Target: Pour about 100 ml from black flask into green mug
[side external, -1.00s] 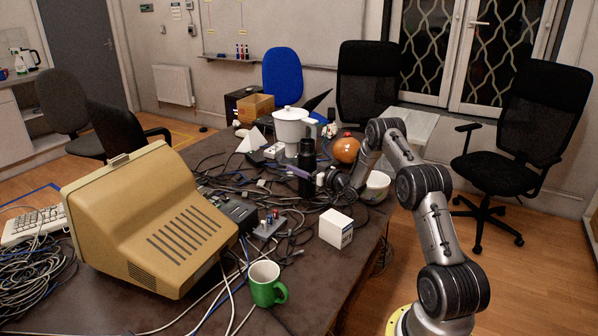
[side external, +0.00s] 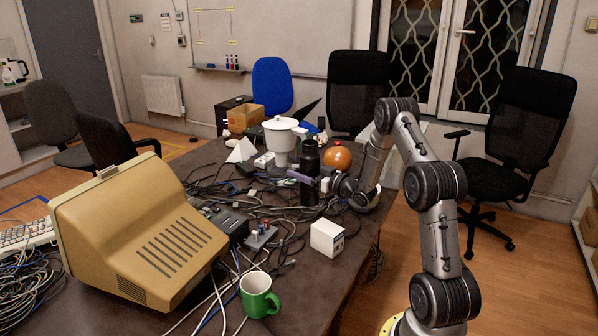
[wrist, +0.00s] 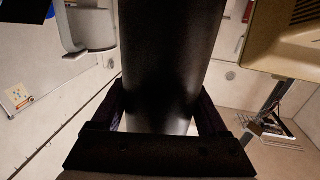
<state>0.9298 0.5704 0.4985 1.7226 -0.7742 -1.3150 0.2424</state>
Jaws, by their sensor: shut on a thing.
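The black flask (side external: 309,160) stands upright over the cluttered middle of the table in the side external view. My gripper (side external: 312,183) is shut around its body from the right. In the wrist view the dark flask (wrist: 165,60) fills the space between the two fingers. I cannot tell whether its base touches the table. The green mug (side external: 262,302), white inside, stands upright at the table's near part, well in front of the flask, with its handle to the right. The flask's opening and the mug's contents are not visible.
A white box (side external: 327,238) stands between flask and mug, to the right. A beige monitor (side external: 140,235) is left of the mug. Cables and a small circuit block (side external: 261,236) lie between. A white pot (side external: 280,142) and orange ball (side external: 337,158) stand behind.

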